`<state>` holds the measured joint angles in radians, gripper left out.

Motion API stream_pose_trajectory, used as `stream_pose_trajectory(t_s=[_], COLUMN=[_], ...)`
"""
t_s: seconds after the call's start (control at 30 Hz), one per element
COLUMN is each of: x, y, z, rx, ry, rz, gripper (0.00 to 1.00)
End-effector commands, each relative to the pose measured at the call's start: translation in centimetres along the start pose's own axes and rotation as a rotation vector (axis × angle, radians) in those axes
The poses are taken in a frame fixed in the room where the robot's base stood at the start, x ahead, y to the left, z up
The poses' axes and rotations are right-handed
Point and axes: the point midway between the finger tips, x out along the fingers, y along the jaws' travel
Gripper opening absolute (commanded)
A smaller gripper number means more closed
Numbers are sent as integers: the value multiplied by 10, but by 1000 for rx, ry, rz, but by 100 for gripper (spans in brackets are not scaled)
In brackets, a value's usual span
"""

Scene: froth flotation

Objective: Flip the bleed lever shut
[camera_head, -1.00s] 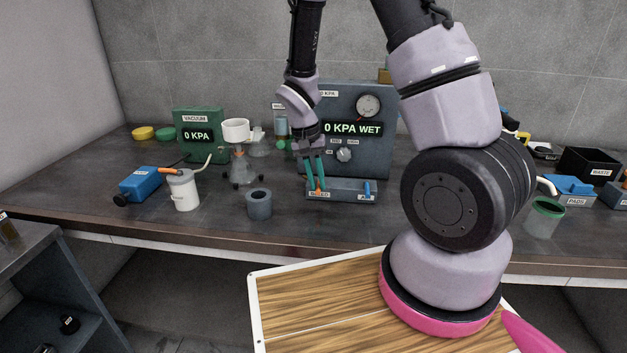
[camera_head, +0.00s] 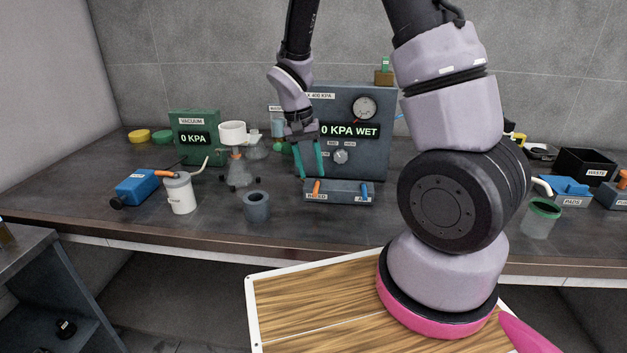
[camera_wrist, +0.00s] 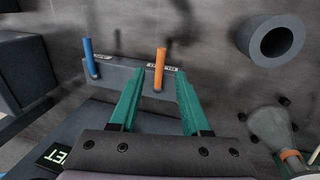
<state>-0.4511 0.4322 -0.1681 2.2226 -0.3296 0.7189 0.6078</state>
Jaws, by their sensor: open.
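The orange bleed lever (camera_head: 316,188) stands upright on the left of a low grey valve block (camera_head: 342,198), above a label that seems to read BLEED. In the wrist view the orange lever (camera_wrist: 159,66) rises beyond my fingertips, roughly between their lines. A blue lever (camera_head: 365,190) stands at the block's other end and also shows in the wrist view (camera_wrist: 89,58). My gripper (camera_head: 310,177) has green fingers, spread apart and empty. It hangs just above and behind the block, near the orange lever. I cannot tell whether a finger touches it.
A grey cabinet (camera_head: 376,105) reading 0 KPA WET stands close behind my gripper. A grey hollow cylinder (camera_head: 257,207) is left of the block. A flask (camera_head: 238,168) with a white funnel stands farther left. Bench in front of the block is clear.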

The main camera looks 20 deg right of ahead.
Motion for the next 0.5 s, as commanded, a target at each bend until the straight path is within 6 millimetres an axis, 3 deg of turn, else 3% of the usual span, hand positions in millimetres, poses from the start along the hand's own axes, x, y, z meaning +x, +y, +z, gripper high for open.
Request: stream_pose_trajectory(t_s=[0.2,0.5], x=[-42,-62], y=[0,0], z=[0,0], rx=[1,-1], ry=[3,0], rz=[-3,0], gripper=[47,47])
